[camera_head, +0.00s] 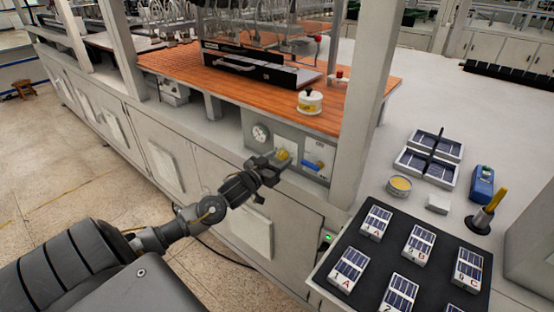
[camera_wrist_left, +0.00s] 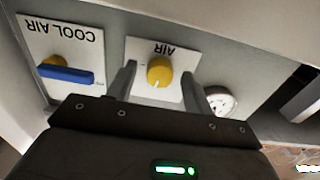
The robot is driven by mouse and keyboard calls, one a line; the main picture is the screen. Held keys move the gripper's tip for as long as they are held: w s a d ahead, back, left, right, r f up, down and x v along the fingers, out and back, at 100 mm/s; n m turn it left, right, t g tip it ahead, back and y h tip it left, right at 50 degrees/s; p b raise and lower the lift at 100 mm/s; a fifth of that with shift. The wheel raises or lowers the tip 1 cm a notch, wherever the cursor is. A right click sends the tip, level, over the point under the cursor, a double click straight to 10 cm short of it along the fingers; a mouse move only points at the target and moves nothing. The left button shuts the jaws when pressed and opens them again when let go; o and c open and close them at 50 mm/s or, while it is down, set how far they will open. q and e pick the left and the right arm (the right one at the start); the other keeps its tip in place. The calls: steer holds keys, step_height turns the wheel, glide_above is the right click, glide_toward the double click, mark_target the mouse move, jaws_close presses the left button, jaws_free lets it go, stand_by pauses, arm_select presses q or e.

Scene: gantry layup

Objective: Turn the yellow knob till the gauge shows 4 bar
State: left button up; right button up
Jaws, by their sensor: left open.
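The yellow knob (camera_wrist_left: 159,72) sits on a white plate marked AIR, upside down in the left wrist view. In the head view the knob (camera_head: 283,155) shows just beyond my left gripper (camera_head: 272,162). In the left wrist view my left gripper (camera_wrist_left: 155,80) is open, with one finger on each side of the knob; I cannot tell whether they touch it. The round gauge (camera_head: 261,133) is left of the knob in the head view and also shows in the left wrist view (camera_wrist_left: 220,100). Its reading is too small to tell. My right gripper is not in view.
A COOL AIR plate (camera_wrist_left: 60,35) with a blue lever (camera_wrist_left: 66,75) is beside the knob; the lever (camera_head: 312,164) also shows in the head view. A frame post (camera_head: 365,100) stands right of the panel. A black mat (camera_head: 395,245) with several panel pieces lies at right.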

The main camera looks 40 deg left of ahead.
arm_select(q)
steer(key=shift+a, duration=0.15)
steer(key=c, duration=1)
steer(key=shift+o, duration=0.2)
steer(key=m+p, duration=0.1)
steer(key=m, duration=0.2)
steer(key=shift+m, duration=1.8)
steer(key=o, duration=1)
steer(key=shift+c, duration=0.2)
